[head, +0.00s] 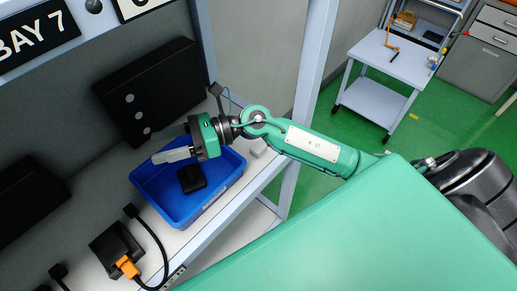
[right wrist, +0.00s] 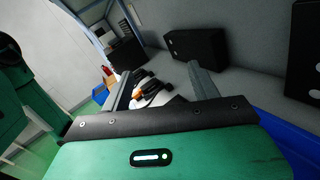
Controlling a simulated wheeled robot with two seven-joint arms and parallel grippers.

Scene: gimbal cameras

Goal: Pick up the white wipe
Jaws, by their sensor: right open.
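A small white thing (head: 258,147) lies on the white shelf right of the blue bin, in the head view. It may be the white wipe, but it is too small to be sure. My right gripper (head: 165,155) is over the blue bin (head: 222,186), with its fingers pointing left. In the right wrist view its two grey fingers (right wrist: 162,88) stand apart with nothing clearly held between them. No wipe can be made out in the right wrist view. My left gripper is out of view.
A dark block (head: 192,178) lies in the bin. A black box (head: 150,90) stands behind it. A black device with an orange plug (head: 125,265) and cables sits at the shelf's left. A frame post (head: 312,80) rises right of the shelf. A cart (head: 395,62) stands farther off.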

